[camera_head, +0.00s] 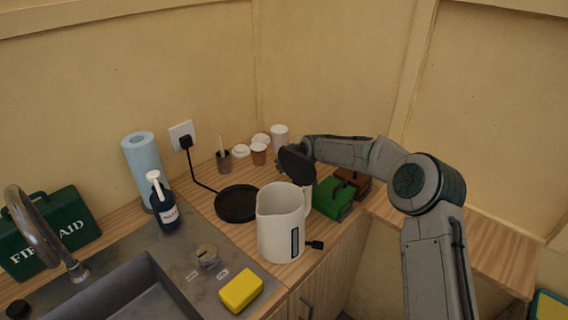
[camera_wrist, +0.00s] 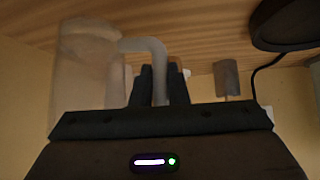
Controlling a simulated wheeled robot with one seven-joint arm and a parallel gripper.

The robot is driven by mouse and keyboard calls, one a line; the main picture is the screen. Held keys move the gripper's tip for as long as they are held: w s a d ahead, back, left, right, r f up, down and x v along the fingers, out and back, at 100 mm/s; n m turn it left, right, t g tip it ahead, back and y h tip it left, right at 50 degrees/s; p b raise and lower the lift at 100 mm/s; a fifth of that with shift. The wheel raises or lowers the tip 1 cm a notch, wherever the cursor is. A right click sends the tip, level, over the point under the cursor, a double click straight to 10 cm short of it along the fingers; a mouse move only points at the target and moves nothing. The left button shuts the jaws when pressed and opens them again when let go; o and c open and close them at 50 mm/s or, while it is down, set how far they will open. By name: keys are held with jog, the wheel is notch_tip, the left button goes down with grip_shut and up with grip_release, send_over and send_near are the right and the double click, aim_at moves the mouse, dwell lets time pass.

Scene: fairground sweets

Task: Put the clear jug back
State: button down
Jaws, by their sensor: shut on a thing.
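The jug (camera_head: 281,226) is pale, with a spout at its left, a dark strip low on its front and a small black lever at its lower right. It looks whitish and see-through in the wrist view (camera_wrist: 85,75). My gripper (camera_head: 306,180) is behind it, at its handle. In the wrist view my gripper's dark jaws (camera_wrist: 161,85) are shut around the handle, with the jug's body to the left. The jug is upright near the counter's front edge; I cannot tell whether it touches the counter. A round black base (camera_head: 237,204) lies empty behind and left of it.
A cord runs from the base to a wall socket (camera_head: 183,136). Green (camera_head: 334,198) and brown (camera_head: 356,181) boxes stand right of the jug. Cups (camera_head: 259,154) stand behind. A yellow sponge (camera_head: 240,291), soap bottle (camera_head: 163,204), paper roll (camera_head: 147,165) and sink (camera_head: 135,295) are left.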

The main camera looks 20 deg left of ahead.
jog(key=shift+f, duration=0.15)
jog(key=c, duration=1.4)
grip_release()
jog(key=b+v, duration=0.2)
jog(key=v, duration=1)
jog(key=shift+b, duration=0.4)
